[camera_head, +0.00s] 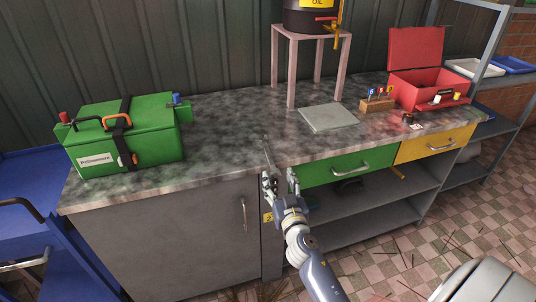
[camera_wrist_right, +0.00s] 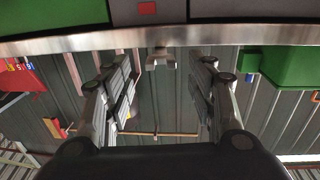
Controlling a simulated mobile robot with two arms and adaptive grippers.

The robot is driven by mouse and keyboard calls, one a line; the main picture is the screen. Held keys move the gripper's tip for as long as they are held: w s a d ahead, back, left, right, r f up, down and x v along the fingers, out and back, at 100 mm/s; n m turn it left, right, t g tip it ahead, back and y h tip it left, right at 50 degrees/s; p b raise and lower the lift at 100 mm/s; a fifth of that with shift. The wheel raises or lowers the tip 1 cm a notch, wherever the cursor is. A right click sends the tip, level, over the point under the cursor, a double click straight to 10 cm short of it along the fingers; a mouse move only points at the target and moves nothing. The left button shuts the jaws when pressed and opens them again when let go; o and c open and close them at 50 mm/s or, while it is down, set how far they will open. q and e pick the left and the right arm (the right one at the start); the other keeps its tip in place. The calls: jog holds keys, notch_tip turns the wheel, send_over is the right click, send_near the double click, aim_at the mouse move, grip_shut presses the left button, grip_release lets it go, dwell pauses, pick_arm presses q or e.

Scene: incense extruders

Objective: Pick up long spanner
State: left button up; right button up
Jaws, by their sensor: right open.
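A thin grey metal piece, which looks like the long spanner (camera_head: 267,154), shows at the counter's front edge in the head view, just beyond my right gripper. In the right wrist view, a pale forked end (camera_wrist_right: 160,58) shows at the counter edge between the fingers; it looks like the spanner's end. The rest of its length is hard to make out. My right gripper (camera_head: 280,177) is open in front of the counter edge, fingers pointing at the counter. In the wrist view the open fingers (camera_wrist_right: 158,65) hold nothing. My left gripper is out of view.
The grey counter (camera_head: 225,125) carries a green case (camera_head: 125,138) at left, a grey plate (camera_head: 328,117), a stand (camera_head: 312,33) bearing an oil drum, and an open red toolbox (camera_head: 430,85) at right. A green drawer (camera_head: 340,167) and open shelf lie below.

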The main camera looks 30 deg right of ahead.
aim_at(275, 170)
jog(key=x, duration=0.3)
jog(key=f+x, duration=0.1)
jog(key=x, duration=0.1)
jog(key=shift+w, duration=0.1)
jog(key=shift+r, duration=0.1)
grip_shut()
